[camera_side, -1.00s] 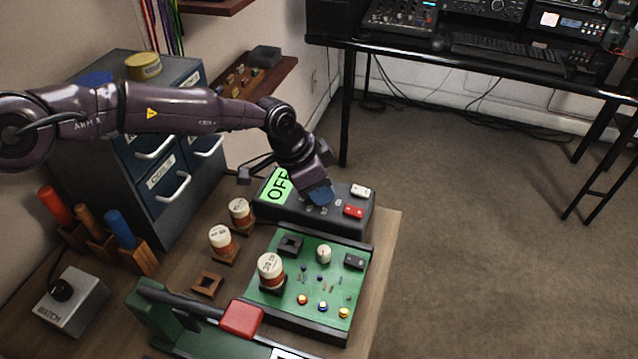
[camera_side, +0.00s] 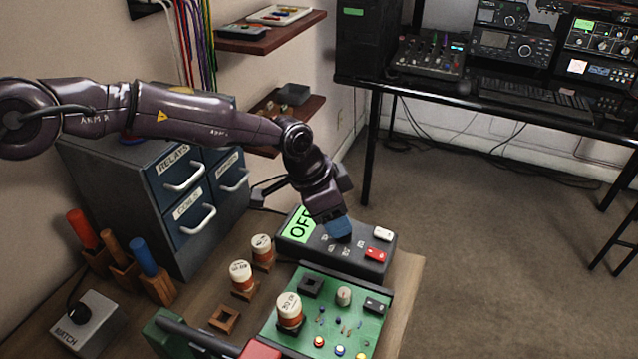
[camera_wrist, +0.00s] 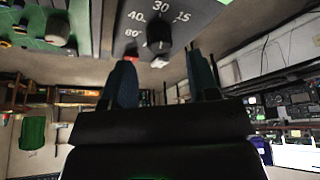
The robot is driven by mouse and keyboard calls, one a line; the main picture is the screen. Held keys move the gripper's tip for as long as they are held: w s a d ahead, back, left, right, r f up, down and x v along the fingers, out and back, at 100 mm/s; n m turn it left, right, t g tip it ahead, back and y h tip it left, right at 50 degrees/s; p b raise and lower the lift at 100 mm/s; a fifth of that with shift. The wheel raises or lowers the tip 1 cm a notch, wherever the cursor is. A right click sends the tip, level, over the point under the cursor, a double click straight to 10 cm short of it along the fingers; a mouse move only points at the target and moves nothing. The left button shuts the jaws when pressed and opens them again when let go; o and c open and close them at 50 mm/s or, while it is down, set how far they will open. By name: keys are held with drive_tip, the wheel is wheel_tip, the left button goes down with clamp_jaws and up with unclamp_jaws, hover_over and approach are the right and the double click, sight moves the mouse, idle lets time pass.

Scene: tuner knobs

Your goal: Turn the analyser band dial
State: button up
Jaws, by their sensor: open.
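The analyser (camera_side: 345,262) is a dark box with a green OFF display (camera_side: 300,226), a white button (camera_side: 383,234) and a red button (camera_side: 375,255). In the wrist view its band dial (camera_wrist: 158,36) is a black knob among the white marks 80, 40, 30 and 15. My gripper (camera_side: 338,232) is over the analyser's top and hides the dial in the side view. In the wrist view my gripper (camera_wrist: 162,72) is open, with blue fingers spread to either side of the dial's line and the dial beyond their tips. I cannot tell whether they touch it.
A green board (camera_side: 325,318) with a white knob and small parts lies in front of the analyser. Several labelled coils (camera_side: 241,275) stand left of it. A grey MATCH box (camera_side: 90,325) with a black knob is at the lower left. A blue drawer cabinet (camera_side: 130,215) stands behind.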

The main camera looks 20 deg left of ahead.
drive_tip(key=v, duration=0.9)
drive_tip(key=s+a+r+n+t+y, duration=0.1)
drive_tip(key=s+a+r+n, duration=0.1)
drive_tip(key=s+a+r, duration=0.6)
drive_tip(key=s+a+r+n+t+y, duration=0.1)
drive_tip(key=s+a+r+n+y, duration=0.3)
drive_tip(key=a+r, duration=0.6)
drive_tip(key=s+a+n, duration=0.2)
drive_tip(key=s+a, duration=0.3)
drive_tip(key=s, duration=0.5)
drive_tip(key=s+a+n+t+h, duration=0.1)
drive_tip(key=s+a+n, duration=0.2)
drive_tip(key=s, duration=0.7)
drive_tip(key=shift+s+a+f, duration=0.15)
drive_tip(key=shift+a+f, duration=0.2)
drive_tip(key=shift+a, duration=0.5)
